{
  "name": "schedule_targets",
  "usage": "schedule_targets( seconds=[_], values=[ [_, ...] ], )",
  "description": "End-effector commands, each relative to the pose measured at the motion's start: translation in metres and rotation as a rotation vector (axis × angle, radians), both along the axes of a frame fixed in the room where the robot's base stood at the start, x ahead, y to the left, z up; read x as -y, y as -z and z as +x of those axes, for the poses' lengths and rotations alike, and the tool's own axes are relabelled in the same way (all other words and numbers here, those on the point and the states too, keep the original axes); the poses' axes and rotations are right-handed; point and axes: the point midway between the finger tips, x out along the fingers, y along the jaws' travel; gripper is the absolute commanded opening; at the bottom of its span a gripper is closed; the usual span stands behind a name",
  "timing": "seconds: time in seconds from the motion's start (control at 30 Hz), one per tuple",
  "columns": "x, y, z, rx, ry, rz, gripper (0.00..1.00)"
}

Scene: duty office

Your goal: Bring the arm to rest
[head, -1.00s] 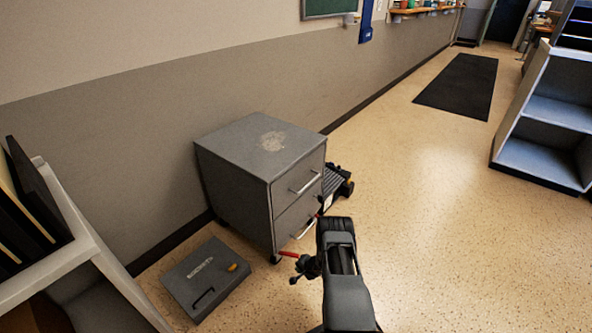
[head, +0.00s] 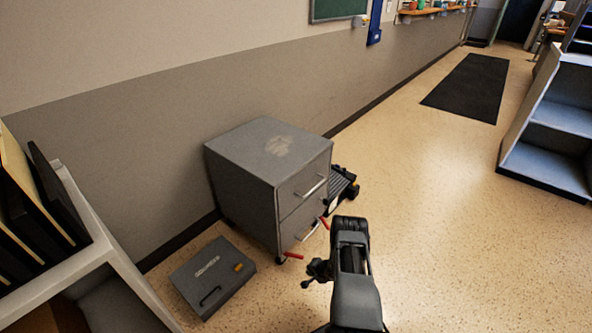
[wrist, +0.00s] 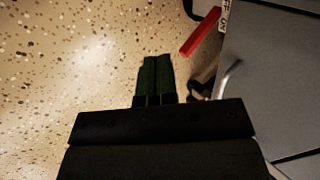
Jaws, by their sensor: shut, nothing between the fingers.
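My arm (head: 353,275) is folded low in front of the grey drawer cabinet (head: 249,196), at the lower middle of the head view. In the wrist view my gripper (wrist: 155,78) shows two dark green fingers side by side, closed together with nothing between them. They point over the speckled floor, left of a grey surface (wrist: 285,75). A red bar (wrist: 200,32) lies beyond the fingertips to the right, apart from them, next to a small label reading OFF and ON.
A flat grey box (head: 212,277) lies on the floor left of the cabinet. A shelf unit with binders (head: 95,235) stands at the near left. A black mat (head: 467,87) and open floor lie to the right; another shelf (head: 550,140) stands there.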

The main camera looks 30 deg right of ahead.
Motion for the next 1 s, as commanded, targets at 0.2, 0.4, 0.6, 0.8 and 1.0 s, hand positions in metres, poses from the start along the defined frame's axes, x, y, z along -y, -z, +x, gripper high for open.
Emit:
schedule_targets(
  seconds=[0.2, 0.4, 0.6, 0.8, 1.0],
  values=[
    [0.000, -0.004, 0.002, 0.002, -0.003, 0.000, 0.00],
    [-0.006, -0.074, 0.030, 0.037, -0.082, -0.002, 0.00],
    [-0.036, -0.223, 0.070, 0.083, -0.273, -0.004, 0.00],
    [-0.081, -0.379, 0.079, 0.093, -0.479, -0.027, 0.00],
    [-0.130, -0.532, 0.051, 0.068, -0.684, -0.096, 0.00]
  ],
)
